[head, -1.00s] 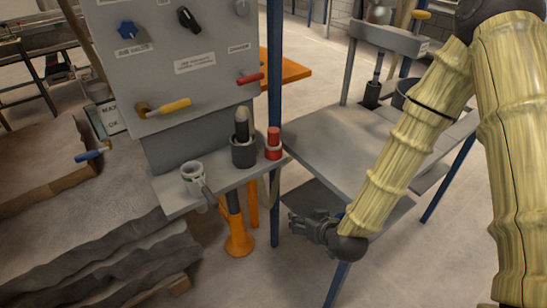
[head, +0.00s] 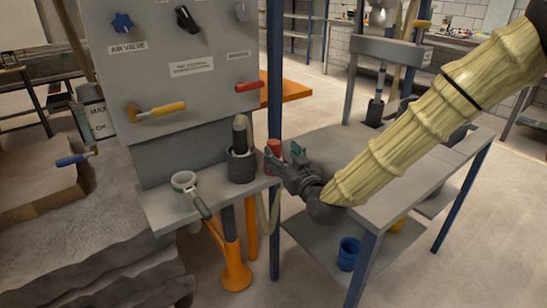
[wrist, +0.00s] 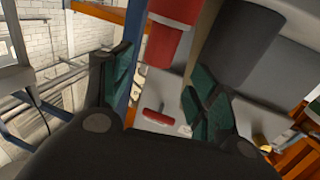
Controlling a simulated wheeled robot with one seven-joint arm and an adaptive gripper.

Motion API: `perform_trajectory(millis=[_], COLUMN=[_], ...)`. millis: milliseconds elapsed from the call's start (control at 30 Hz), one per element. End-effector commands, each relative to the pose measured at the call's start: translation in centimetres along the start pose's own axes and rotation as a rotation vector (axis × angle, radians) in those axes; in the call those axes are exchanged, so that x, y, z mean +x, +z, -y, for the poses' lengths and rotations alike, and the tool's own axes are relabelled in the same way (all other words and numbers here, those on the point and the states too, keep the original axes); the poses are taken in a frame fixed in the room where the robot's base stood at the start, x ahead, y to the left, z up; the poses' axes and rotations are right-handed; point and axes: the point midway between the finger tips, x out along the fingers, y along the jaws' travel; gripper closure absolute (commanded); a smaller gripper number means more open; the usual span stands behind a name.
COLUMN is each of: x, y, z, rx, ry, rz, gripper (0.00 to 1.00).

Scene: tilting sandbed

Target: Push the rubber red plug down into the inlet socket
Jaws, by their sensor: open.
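The red plug (head: 273,147) stands at the right end of the grey shelf, partly covered by my gripper (head: 284,157). The wrist view is roughly upside down. There, the narrower red plug (wrist: 160,48) points down the picture from a wider red socket (wrist: 176,9) with a pale rim. In the head view my gripper hides most of the socket. My gripper (wrist: 160,85) is open, its green-padded fingers apart. The plug appears between them and a little beyond the tips in the wrist view. I cannot tell whether a finger touches it.
A dark cylinder holder (head: 241,165) stands just left of the plug, and a cup with a handle (head: 187,183) sits farther left. The control panel (head: 190,90) rises behind, with a red lever (head: 249,87). A blue post (head: 275,70) stands close behind the plug.

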Motion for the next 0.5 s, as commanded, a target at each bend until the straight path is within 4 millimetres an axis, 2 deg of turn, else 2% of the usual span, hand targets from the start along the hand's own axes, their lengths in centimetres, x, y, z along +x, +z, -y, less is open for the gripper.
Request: perform_trajectory(millis=[100, 333, 500], x=[1.2, 2.5, 4.8], y=[0.0, 0.0, -0.2], z=[0.0, -0.1, -0.3], rx=[0.000, 0.000, 0.000], ry=[0.001, 0.000, 0.001], rz=[0.000, 0.002, 0.001], gripper=[0.40, 0.40, 0.40])
